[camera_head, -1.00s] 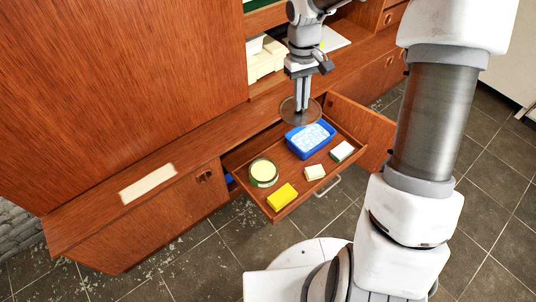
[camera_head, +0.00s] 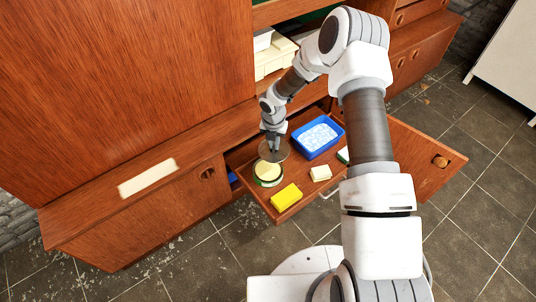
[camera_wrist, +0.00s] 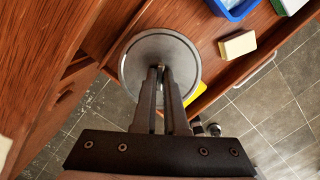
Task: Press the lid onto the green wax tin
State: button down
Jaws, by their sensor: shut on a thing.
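The green wax tin (camera_head: 267,180) stands in the open drawer at its left side, with pale yellow wax showing. My gripper (camera_head: 273,143) is shut on the lid (camera_head: 281,154), a round grey metal disc, and holds it over the back part of the tin. In the head view the lid sits slightly back and right of the tin's middle; whether they touch I cannot tell. In the wrist view the lid (camera_wrist: 135,68) lies flat below the fingertips (camera_wrist: 158,70) and hides the tin.
The drawer (camera_head: 300,205) also holds a yellow sponge (camera_head: 286,196) in front of the tin, a cream block (camera_head: 320,173), and a blue tub (camera_head: 317,136) behind to the right. An open cabinet door (camera_head: 425,160) stands to the right. The wall unit rises behind and left.

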aim_at(268, 151)
jog(key=f+n, duration=0.1)
jog(key=a+f+n, duration=0.1)
jog(key=f+n, duration=0.1)
jog(key=a+f+n, duration=0.1)
jog(key=shift+s+f+n, duration=0.25)
jog(key=shift+f+n, duration=0.05)
jog(key=shift+f, duration=0.1)
jog(key=shift+f+b, duration=2.55)
jog(key=shift+f, duration=0.5)
jog(key=shift+f, duration=0.2)
jog(key=c, duration=0.9)
grip_release()
jog(key=shift+o, duration=0.2)
jog(key=o, duration=0.5)
jog(key=shift+c, duration=0.2)
jog(key=shift+r, duration=0.1)
